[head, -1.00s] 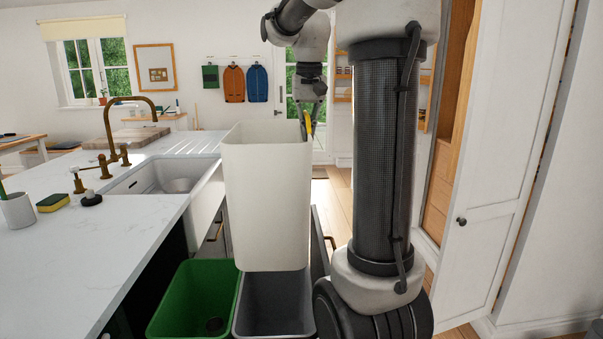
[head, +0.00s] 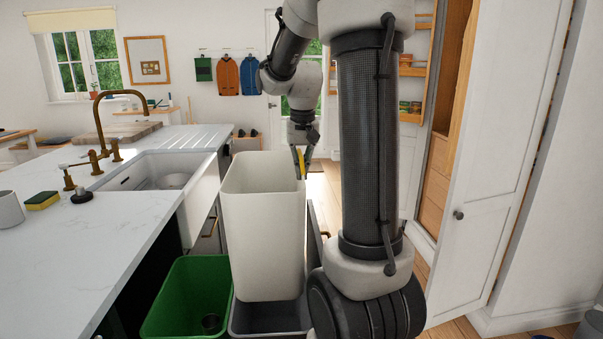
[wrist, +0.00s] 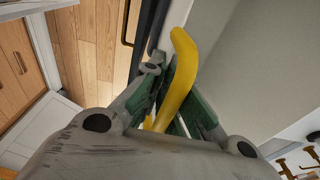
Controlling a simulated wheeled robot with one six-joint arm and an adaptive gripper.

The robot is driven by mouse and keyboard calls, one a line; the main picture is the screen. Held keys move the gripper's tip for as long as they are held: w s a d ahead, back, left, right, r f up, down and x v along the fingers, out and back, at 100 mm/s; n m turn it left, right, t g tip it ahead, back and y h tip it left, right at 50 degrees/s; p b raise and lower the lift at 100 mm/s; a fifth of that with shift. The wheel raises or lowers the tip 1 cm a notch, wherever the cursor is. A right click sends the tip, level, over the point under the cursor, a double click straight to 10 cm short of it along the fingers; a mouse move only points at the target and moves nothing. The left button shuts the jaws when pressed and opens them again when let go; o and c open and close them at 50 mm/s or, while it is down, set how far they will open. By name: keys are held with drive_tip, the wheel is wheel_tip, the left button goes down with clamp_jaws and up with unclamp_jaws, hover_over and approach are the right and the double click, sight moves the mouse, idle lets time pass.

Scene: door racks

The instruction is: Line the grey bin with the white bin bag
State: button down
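The white bin bag (head: 262,235) is open-topped, upright and box-shaped in the head view. Its lower end overlaps the mouth of the grey bin (head: 270,331); how deep it reaches is hard to tell. Most of the bag stands above the bin. My gripper (head: 301,168) is at the bag's upper right edge. In the wrist view my gripper (wrist: 165,108) is shut on a yellow strip (wrist: 182,70) beside the bag's pale wall (wrist: 240,75). The grey bin's inside is mostly hidden by the bag.
A green bin (head: 190,300) stands left of the grey one. The white counter (head: 110,240) and sink (head: 150,172) lie to the left. An open cupboard door (head: 500,170) is at the right. Wooden floor shows behind the bag.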

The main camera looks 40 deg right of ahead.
drive_tip(key=shift+f, duration=0.65)
